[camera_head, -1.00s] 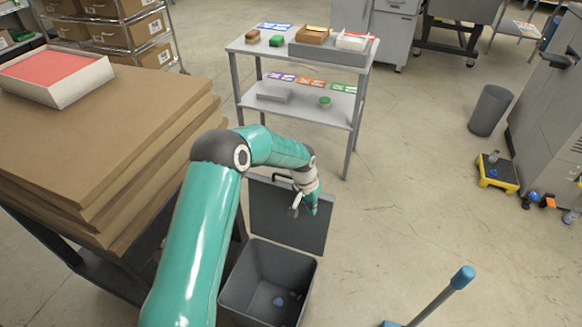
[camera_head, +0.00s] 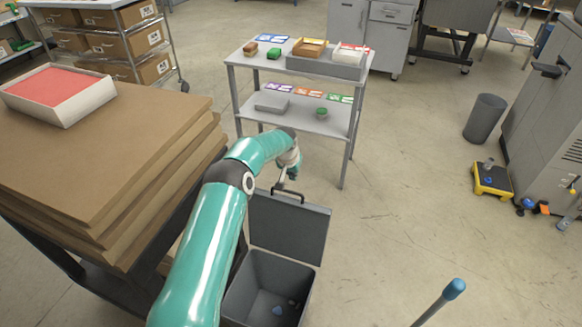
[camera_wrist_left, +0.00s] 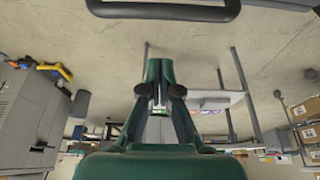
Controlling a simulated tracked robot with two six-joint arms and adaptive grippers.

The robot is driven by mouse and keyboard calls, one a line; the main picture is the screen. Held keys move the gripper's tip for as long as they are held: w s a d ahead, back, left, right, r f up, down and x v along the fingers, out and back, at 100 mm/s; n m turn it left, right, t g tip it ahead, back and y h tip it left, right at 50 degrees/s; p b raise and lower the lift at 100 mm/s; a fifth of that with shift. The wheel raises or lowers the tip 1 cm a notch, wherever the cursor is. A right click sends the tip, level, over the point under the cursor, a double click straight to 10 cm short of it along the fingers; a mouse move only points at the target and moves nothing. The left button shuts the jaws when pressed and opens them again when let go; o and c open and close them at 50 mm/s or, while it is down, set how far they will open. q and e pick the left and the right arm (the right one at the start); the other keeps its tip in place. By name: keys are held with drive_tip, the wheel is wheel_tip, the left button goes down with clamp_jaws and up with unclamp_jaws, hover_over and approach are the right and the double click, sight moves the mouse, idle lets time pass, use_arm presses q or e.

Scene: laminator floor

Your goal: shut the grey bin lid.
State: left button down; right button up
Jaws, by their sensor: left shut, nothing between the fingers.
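The grey bin (camera_head: 236,302) stands open on the floor, with a few small items at its bottom. Its grey lid (camera_head: 287,230) stands raised at the far side of the bin. The dark lid handle (camera_head: 289,192) rises from the lid's top edge and also crosses the top of the left wrist view (camera_wrist_left: 165,12). My left gripper (camera_head: 282,181) is close to this handle, at the lid's top edge; I cannot tell whether they touch. Its fingers (camera_wrist_left: 160,72) are shut and empty. My right gripper is not in view.
A grey two-shelf table (camera_head: 240,67) stands beyond the lid. Stacked brown boards (camera_head: 110,150) with a red-topped box (camera_head: 60,92) are close to my left arm. A blue-tipped pole (camera_head: 453,290) is at the lower right.

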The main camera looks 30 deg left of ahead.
use_arm(q)
drive_tip(key=s, duration=0.1)
drive_tip(key=s+p, duration=0.1)
drive_tip(key=s+f+p, duration=0.1)
drive_tip(key=shift+s+d+f, duration=0.1)
drive_tip(key=shift+s+d, duration=0.2)
drive_tip(key=shift+d, duration=0.1)
idle(0.5)
